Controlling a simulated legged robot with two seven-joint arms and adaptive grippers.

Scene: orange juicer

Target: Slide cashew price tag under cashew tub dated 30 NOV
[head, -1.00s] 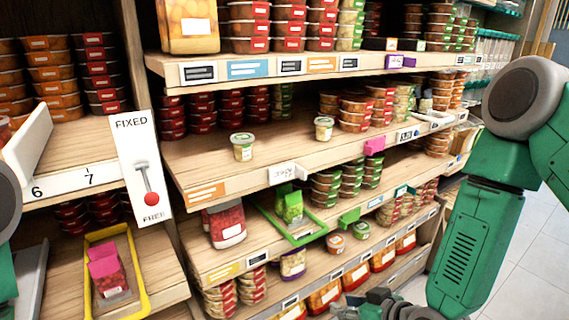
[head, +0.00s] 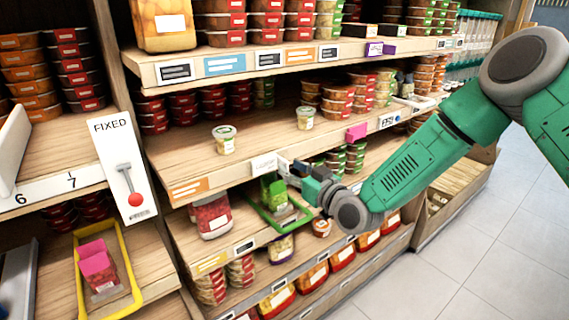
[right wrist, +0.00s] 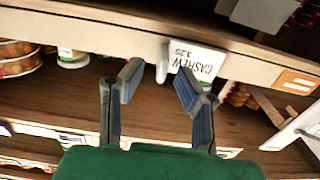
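The white cashew price tag (head: 264,164) sits at the front edge of the middle shelf. In the right wrist view the tag (right wrist: 204,64) reads CASHEW, and a white knob sticks out beside it. My right gripper (head: 296,170) is just right of the tag in the head view. In the right wrist view my right gripper (right wrist: 158,74) is open, with the knob between and just beyond its fingertips. Two small green-labelled tubs, a left one (head: 227,140) and a right one (head: 305,118), stand on that shelf. Their dates are too small to read. My left gripper is out of view.
A pink tag (head: 356,132) is farther right on the same shelf edge. A green tray (head: 262,219) sits on the shelf below. A FIXED lever sign (head: 122,165) and a yellow tray (head: 134,292) are at left. The shelf around the left tub is clear.

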